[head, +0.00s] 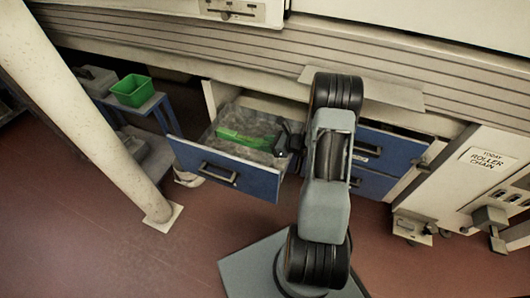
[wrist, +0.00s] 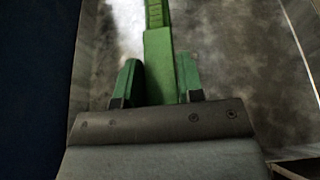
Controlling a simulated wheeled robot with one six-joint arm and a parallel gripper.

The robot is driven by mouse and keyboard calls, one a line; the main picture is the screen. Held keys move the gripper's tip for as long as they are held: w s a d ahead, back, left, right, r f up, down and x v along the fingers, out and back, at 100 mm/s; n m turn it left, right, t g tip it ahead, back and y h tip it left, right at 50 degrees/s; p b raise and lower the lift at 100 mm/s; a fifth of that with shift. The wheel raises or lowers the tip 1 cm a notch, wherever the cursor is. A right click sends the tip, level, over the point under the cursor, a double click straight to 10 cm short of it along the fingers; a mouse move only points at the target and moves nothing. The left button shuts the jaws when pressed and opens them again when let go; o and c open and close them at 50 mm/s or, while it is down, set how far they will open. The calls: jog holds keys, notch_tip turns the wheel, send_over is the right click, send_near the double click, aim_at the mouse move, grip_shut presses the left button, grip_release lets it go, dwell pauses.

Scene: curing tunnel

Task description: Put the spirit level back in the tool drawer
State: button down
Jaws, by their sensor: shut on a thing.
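The spirit level (head: 242,136) is a long green bar over the open tool drawer (head: 225,171), inside its outline in the head view. It also shows in the wrist view (wrist: 159,62), running straight away between my fingers. My gripper (head: 286,140) is at the right end of the level and shut on it; its green-padded fingers (wrist: 159,82) lie either side of the bar. The blue-fronted drawer has a grey, mottled inside. I cannot tell whether the level touches the drawer floor.
Other blue drawers (head: 371,183) to the right are closed. A pale post (head: 85,115) stands at the left, near a blue stand (head: 148,105) with a green bin (head: 132,90). The white "ROLLER CHAIN" cabinet (head: 485,170) is at the right.

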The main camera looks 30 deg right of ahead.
jog(key=shift+w+a+f, duration=0.1)
jog(key=shift+w+f, duration=0.3)
jog(key=shift+f, duration=0.1)
jog(key=shift+w+f+b, duration=0.15)
jog(key=shift+f+b, duration=0.45)
jog(key=shift+f, duration=0.3)
jog(key=shift+w+f+b, duration=0.1)
jog(key=shift+f+b, duration=0.45)
jog(key=shift+f, duration=0.3)
jog(key=shift+f, duration=0.15)
jog(key=shift+f+b, duration=0.4)
jog(key=shift+b, duration=0.05)
jog(key=shift+f, duration=0.1)
jog(key=c, duration=0.8)
grip_release()
jog(key=shift+o, duration=0.2)
